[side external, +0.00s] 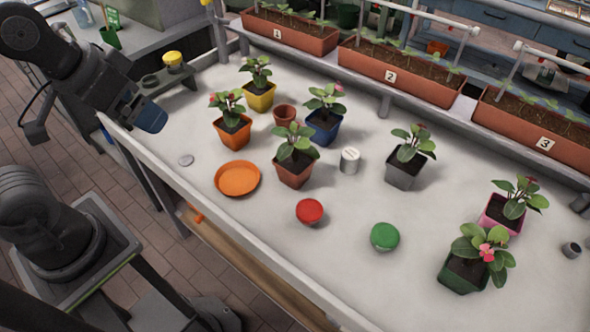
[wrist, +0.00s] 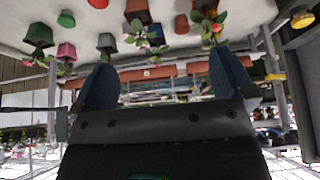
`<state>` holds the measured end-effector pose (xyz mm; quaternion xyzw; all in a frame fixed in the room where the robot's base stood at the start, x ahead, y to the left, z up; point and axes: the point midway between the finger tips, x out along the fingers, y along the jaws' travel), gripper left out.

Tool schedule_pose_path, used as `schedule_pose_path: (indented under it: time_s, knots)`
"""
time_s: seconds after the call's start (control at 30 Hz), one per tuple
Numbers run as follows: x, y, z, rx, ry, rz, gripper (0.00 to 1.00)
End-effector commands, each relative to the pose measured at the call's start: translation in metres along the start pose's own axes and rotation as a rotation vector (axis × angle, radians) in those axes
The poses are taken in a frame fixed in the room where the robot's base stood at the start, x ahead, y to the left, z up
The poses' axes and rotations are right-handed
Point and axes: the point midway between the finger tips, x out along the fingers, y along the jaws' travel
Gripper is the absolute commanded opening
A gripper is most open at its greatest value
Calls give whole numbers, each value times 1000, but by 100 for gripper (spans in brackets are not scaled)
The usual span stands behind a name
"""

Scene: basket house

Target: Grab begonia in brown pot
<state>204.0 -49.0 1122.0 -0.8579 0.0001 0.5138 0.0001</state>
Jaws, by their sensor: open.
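The begonia (side external: 295,143) in the brown pot (side external: 294,174) stands upright near the middle of the white table, with green leaves and no flower that I can make out. The brown pot shows upside down at the top of the wrist view (wrist: 137,7). My gripper (side external: 142,112) is above the table's left edge, well to the left of the brown pot. In the wrist view my gripper (wrist: 164,75) has its two blue fingers wide apart with nothing between them.
Begonias in orange (side external: 233,133), blue (side external: 323,129), yellow (side external: 260,98), grey (side external: 404,171), pink and green pots stand around. An empty small pot (side external: 284,114), a white can (side external: 349,160), an orange saucer (side external: 237,179) and a red lid (side external: 310,210) lie close by.

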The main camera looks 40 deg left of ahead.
Motion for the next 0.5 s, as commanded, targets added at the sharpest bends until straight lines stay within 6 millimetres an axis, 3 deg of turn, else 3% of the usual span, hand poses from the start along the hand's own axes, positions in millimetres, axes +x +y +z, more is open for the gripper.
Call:
schedule_pose_path:
  time_s: [0.17, 0.37, 0.5]
  knots:
    - [3, 2, -13, 69, -26, 5, 100]
    - [26, 13, -62, 341, -114, 37, 100]
    - [56, 25, -97, 565, -177, 76, 100]
